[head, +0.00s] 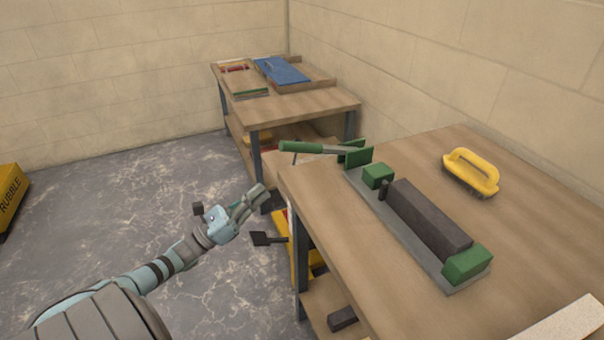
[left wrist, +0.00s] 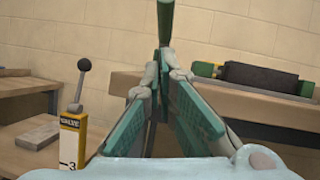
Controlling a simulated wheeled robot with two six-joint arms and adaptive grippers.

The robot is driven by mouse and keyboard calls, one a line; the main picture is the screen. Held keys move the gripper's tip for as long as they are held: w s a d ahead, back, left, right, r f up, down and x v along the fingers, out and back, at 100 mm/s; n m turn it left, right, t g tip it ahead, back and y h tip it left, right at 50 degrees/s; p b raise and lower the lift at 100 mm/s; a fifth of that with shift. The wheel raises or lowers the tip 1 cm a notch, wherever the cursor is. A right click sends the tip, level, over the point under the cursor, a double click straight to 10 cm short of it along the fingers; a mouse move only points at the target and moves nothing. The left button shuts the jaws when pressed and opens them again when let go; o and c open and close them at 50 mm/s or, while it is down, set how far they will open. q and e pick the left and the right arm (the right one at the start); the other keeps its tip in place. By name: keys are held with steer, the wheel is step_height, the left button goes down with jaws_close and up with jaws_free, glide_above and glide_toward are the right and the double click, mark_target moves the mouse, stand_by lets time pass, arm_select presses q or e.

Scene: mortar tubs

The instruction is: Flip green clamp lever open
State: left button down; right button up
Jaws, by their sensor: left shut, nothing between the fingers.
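The green clamp lever (head: 300,147) sticks out to the left past the table edge from the green clamp bracket (head: 357,156). The clamp's grey base plate (head: 440,275) holds a dark bar (head: 428,216) between green blocks. My left gripper (head: 256,194) is shut and empty, below and left of the lever's end, off the table's side. In the left wrist view its fingertips (left wrist: 164,58) meet just below the green lever handle (left wrist: 166,20), which looks end-on or upright there. I cannot tell whether they touch it. My right gripper is in neither view.
A yellow-handled brush (head: 470,172) lies on the near table (head: 400,150). A second table (head: 300,105) with a blue float (head: 281,70) stands behind. A yellow unit (left wrist: 72,140) with a black-knobbed lever (left wrist: 83,66) is close to my left gripper.

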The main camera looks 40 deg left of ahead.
arm_select(q)
steer(key=b+x, duration=0.1)
steer(key=x, duration=0.8)
steer(key=shift+d+r, duration=0.1)
steer(key=shift+d, duration=0.1)
steer(key=shift+w+d+r+b, duration=0.1)
steer(key=shift+w+r+b, duration=0.05)
steer(key=shift+w+b, duration=0.15)
steer(key=shift+w+r, duration=0.15)
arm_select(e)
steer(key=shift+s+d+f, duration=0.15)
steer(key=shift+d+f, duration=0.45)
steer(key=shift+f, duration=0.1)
arm_select(q)
steer(key=shift+r, duration=0.1)
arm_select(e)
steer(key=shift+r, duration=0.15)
